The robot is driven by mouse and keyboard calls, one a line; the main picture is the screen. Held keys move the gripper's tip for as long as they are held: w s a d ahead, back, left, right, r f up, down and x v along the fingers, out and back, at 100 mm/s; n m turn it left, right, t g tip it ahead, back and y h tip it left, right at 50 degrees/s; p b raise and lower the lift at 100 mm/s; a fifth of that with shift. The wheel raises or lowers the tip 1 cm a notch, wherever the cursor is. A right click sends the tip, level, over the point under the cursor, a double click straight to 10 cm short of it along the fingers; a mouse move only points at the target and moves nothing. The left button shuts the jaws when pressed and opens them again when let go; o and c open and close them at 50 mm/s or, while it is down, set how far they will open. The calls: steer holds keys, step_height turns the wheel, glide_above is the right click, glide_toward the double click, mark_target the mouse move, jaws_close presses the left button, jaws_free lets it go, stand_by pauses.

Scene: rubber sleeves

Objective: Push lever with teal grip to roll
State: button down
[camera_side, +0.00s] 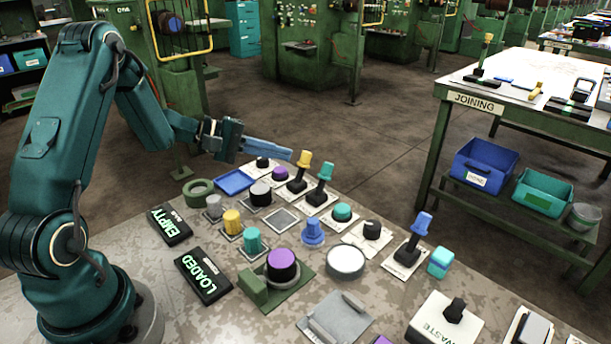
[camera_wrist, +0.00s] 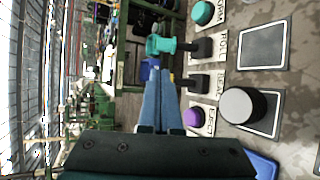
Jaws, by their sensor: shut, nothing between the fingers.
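The lever with the teal grip (camera_side: 325,172) stands upright on a white plate at the back of the table. In the wrist view its teal grip (camera_wrist: 162,45) shows beyond my fingertips, on a dark base beside the ROLL label (camera_wrist: 222,47). My gripper (camera_side: 288,154) is shut and empty, with its blue fingers held level above the back of the panel, near the lever with the yellow grip (camera_side: 304,158). The fingertips (camera_wrist: 160,72) are apart from the teal grip in the wrist view. They hide most of the yellow grip there.
A purple button (camera_side: 280,173), a teal button (camera_side: 342,211) and a black knob (camera_side: 372,229) stand close to the levers. A blue-grip lever (camera_side: 421,224) stands to the right. A blue tray (camera_side: 234,182) lies below my gripper.

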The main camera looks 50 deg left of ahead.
mark_target(322, 174)
steer(key=shift+s+a+f, duration=0.1)
steer(key=shift+a, duration=0.1)
steer(key=shift+d, duration=0.1)
steer(key=x, duration=1)
steer(key=shift+s+t, duration=0.4)
steer(key=shift+t, duration=0.1)
stand_by(0.4)
steer(key=shift+s+m+t+h, duration=0.3)
steer(key=shift+s+m+t, duration=0.15)
steer(key=shift+t, duration=0.25)
steer(key=shift+s+r, duration=0.25)
steer(key=shift+s, duration=1.3)
steer(key=shift+s+f, duration=0.3)
steer(key=shift+s, duration=0.4)
